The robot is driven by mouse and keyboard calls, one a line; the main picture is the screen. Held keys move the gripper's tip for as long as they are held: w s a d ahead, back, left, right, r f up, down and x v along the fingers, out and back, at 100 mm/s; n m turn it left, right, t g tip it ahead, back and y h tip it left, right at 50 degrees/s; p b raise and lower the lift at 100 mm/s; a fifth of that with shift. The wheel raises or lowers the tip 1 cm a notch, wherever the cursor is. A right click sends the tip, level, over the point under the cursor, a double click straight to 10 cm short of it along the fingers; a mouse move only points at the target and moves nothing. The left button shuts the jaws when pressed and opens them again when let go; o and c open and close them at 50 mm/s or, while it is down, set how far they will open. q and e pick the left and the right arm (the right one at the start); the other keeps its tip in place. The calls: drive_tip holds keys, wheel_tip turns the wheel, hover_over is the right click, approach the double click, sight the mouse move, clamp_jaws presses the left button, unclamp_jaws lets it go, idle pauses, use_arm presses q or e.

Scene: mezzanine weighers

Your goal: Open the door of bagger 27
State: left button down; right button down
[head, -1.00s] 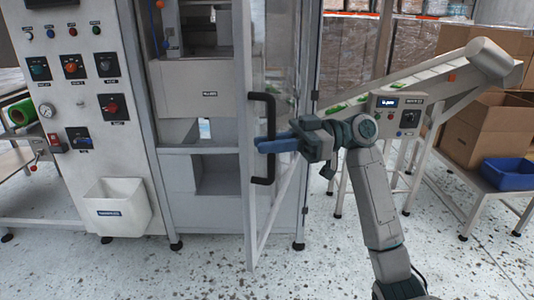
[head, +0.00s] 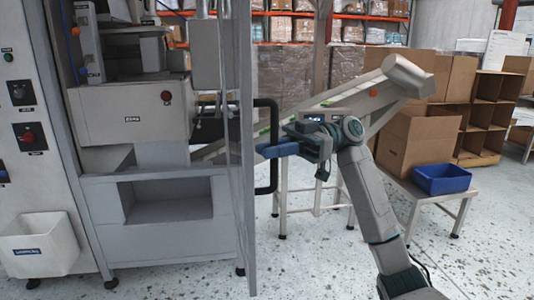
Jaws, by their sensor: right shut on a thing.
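The bagger (head: 155,225) is a grey-framed cabinet at left of centre, with machinery inside and a small plate that I cannot read clearly. Its door (head: 247,210) is a clear panel in a grey frame. It stands open, swung out toward me and seen almost edge-on. A black D-shaped handle (head: 274,118) is on the door's outer side. My right gripper (head: 268,150) has its blue fingers shut on the upright bar of this handle, around mid-height. The fingers partly hide the bar. My left gripper is not in view.
A control panel (head: 22,150) with knobs and a white bin (head: 40,245) stand at the left. Behind my right arm is an inclined conveyor (head: 385,95). At right, a blue tub (head: 441,179) and cardboard boxes (head: 420,135) stand on a low table. Speckled floor is clear in front.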

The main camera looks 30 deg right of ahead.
drive_tip(key=c, duration=1.8)
unclamp_jaws()
drive_tip(key=shift+o, duration=0.2)
